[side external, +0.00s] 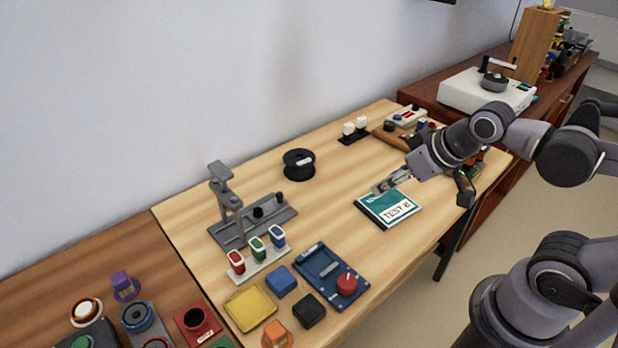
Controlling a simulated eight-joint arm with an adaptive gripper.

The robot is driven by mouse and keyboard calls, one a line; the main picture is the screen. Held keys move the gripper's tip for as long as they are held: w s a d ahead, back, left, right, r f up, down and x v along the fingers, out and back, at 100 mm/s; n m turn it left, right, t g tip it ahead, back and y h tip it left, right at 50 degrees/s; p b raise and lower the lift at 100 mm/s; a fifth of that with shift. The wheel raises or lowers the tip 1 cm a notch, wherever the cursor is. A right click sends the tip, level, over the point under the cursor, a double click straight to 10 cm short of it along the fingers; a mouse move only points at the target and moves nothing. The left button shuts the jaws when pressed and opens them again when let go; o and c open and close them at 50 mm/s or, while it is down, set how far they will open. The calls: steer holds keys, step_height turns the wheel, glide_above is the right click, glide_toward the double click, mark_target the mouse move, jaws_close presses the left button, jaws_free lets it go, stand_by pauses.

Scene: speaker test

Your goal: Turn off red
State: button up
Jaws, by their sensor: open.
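A red switch (236,262) stands at the left end of a white base, in a row with a green switch (257,248) and a blue switch (278,236). Whether the red one is on or off is too small to tell. A dark blue box (318,262) to the right of the row carries a round red knob (347,284). My gripper (378,188) is open and seems empty, over the back edge of a teal and white "TEST B" box (388,210). It is well apart from the red switch, to its right and farther back.
A grey stand (228,205) rises behind the switches, and a black spool (299,163) lies farther back. A yellow block (250,306), a blue block (281,281) and a black block (309,310) lie in front.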

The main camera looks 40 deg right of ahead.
steer(key=shift+w+d+r, duration=0.15)
steer(key=shift+w, duration=0.05)
jaws_close()
steer(key=w+d+r, duration=0.3)
steer(key=w+d, duration=1.1)
steer(key=d, duration=0.4)
steer(key=d+f, duration=0.2)
steer(key=d, duration=0.6)
steer(key=d+f, duration=0.3)
steer(key=d, duration=0.6)
steer(key=d+f, duration=0.2)
steer(key=d, duration=0.6)
steer(key=shift+w+d+f, duration=0.1)
steer(key=shift+d+f, duration=0.1)
steer(key=shift+d, duration=0.1)
